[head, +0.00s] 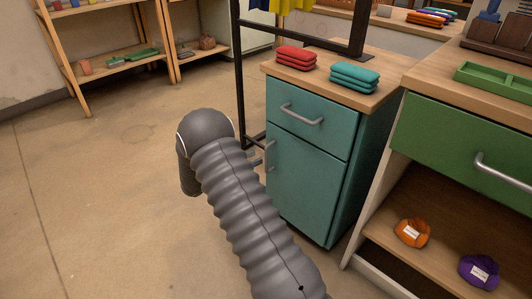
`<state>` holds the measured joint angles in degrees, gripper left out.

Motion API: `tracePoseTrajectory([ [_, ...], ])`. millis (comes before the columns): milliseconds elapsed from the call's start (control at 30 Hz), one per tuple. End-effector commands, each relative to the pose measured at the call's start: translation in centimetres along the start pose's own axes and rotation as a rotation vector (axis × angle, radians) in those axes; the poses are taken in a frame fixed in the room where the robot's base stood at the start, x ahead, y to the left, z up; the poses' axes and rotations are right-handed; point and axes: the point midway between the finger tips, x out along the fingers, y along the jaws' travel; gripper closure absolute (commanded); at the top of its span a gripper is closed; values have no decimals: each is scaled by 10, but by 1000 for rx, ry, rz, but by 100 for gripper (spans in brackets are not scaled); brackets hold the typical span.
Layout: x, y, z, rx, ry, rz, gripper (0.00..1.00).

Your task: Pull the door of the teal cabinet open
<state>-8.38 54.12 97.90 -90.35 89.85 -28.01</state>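The teal cabinet (341,190) stands right of centre in the head view, under a wooden top. Its door (305,190) is the lower front panel and looks closed, flush with the frame. The door's vertical grey handle (270,156) is at the door's upper left edge. My ribbed grey arm reaches up from the bottom, left of the door. A small grey part of my gripper (256,161) shows between the arm and the handle, close to the handle. The arm hides the rest of the gripper. I cannot tell whether it touches the handle or whether its fingers are open.
A drawer (313,118) with a handle is above the door. Red cloths (296,57) and teal cloths (355,75) lie on top. A black rack post (240,80) stands behind left. A green-drawer counter (460,150) is close on the right. The floor (90,190) to the left is clear.

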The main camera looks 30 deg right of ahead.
Motion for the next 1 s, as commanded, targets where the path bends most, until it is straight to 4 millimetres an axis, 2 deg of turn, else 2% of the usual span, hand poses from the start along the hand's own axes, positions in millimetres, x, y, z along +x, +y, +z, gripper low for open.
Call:
tracePoseTrajectory([
  [100, 23, -1, 0, 0, 0, -4, 61],
  [333, 51, -1, 0, 1, 1, -3, 61],
  [500, 59, 0, 0, 1, 0, -1, 61],
  [767, 60, 0, 0, 0, 0, -1, 61],
  [933, 60, 0, 0, 1, 0, -1, 100],
  [1000, 60, 0, 0, 1, 0, -1, 100],
])
